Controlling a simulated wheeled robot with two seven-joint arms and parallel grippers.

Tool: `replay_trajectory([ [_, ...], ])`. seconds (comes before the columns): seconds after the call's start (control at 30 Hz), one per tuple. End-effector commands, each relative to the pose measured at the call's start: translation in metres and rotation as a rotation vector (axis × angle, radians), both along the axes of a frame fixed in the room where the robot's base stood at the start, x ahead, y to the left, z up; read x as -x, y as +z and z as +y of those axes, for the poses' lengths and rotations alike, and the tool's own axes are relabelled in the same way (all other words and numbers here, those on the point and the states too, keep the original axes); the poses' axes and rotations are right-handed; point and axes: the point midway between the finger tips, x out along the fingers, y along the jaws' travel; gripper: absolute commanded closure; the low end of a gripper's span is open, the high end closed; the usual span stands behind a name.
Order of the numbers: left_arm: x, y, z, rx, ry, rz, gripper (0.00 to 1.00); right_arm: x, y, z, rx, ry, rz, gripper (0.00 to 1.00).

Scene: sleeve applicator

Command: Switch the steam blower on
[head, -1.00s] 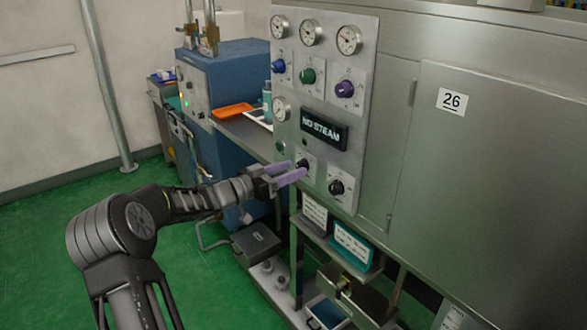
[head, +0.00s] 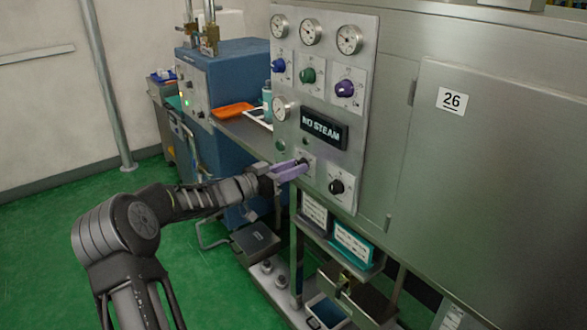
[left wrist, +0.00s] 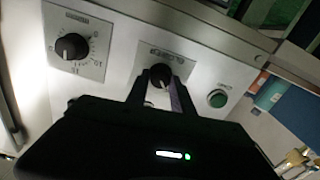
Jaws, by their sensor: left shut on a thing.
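My left gripper (head: 291,170) reaches to the lower part of the steel control panel (head: 355,112). Its purple fingers are shut on a small black knob (left wrist: 160,75), the blower switch, on a light plate. In the left wrist view the dark fingers (left wrist: 160,92) stand on either side of this knob, and its label is too blurred to read surely. In the head view the fingers hide most of the knob. A sign on the panel reads "NO STEAM" (head: 324,128). My right gripper is not in view.
A second black knob (head: 337,187) with a dial sits to the right of the gripper, and it also shows in the left wrist view (left wrist: 72,46). A green button (left wrist: 217,99) lies on the other side. Gauges and coloured knobs are above. Sign holders (head: 352,243) hang below.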

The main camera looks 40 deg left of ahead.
Motion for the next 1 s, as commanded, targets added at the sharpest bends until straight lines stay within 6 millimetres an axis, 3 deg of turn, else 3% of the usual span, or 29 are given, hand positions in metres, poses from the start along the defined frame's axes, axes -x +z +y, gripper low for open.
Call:
replay_trajectory([
  [0.57,0.0,-0.001,0.0,-0.042,0.001,-0.012,1.0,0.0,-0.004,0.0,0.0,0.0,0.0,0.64],
  [1.0,0.0,-0.004,-0.001,-0.31,-0.001,-0.092,1.0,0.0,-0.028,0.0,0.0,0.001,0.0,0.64],
])
